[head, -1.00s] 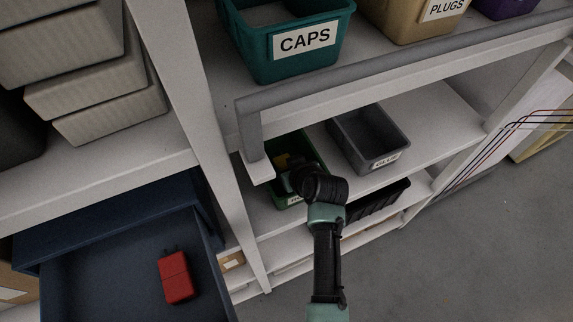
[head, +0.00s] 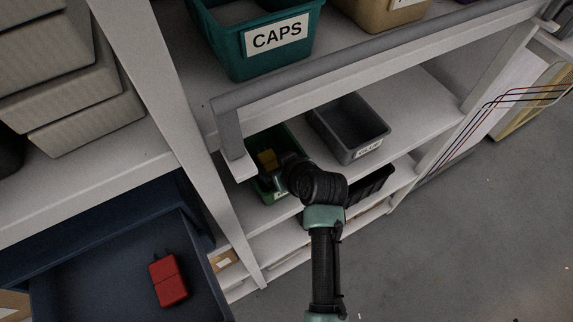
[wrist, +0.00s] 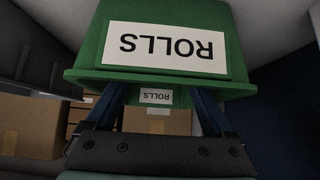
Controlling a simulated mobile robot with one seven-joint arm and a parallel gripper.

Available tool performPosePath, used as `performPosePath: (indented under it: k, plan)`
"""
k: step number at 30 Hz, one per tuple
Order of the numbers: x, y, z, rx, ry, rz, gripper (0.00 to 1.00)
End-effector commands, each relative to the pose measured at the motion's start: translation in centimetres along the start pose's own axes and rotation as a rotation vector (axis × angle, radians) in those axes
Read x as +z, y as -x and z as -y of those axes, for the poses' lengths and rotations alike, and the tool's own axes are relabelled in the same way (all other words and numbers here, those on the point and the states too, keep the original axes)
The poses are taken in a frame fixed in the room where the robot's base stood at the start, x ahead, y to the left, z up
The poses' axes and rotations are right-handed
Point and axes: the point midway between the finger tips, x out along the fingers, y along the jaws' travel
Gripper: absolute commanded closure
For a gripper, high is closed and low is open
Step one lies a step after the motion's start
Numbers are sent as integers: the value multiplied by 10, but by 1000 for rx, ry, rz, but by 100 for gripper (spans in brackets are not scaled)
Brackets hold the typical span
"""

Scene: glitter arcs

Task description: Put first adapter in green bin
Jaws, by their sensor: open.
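The green bin (head: 283,191) stands on the middle shelf in the head view, partly covered by my arm. In the head view my wrist hides the fingers. A red adapter with two prongs (head: 168,280) lies in the blue drawer at lower left.
A grey bin (head: 349,129) stands right of the green bin. A teal CAPS bin (head: 256,58) is on the shelf above, behind a grey rail (head: 330,78). A white post (head: 190,160) separates the shelves from the blue drawer (head: 90,265). The floor at right is open.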

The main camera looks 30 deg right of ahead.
Motion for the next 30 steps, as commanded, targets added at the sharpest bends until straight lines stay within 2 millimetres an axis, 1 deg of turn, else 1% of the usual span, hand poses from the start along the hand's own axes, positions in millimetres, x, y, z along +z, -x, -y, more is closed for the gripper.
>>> performPosePath:
  k: [1, 6, 12, 18, 30]
  plan:
    - [0, 11, 0, 2, -1, -1, 13]
    - [0, 41, 0, 2, -1, -2, 13]
    - [0, 66, 0, 0, -1, 0, 13]
    - [1, 74, 0, 0, 0, 1, 13]
    - [0, 74, 0, 0, 0, 1, 13]
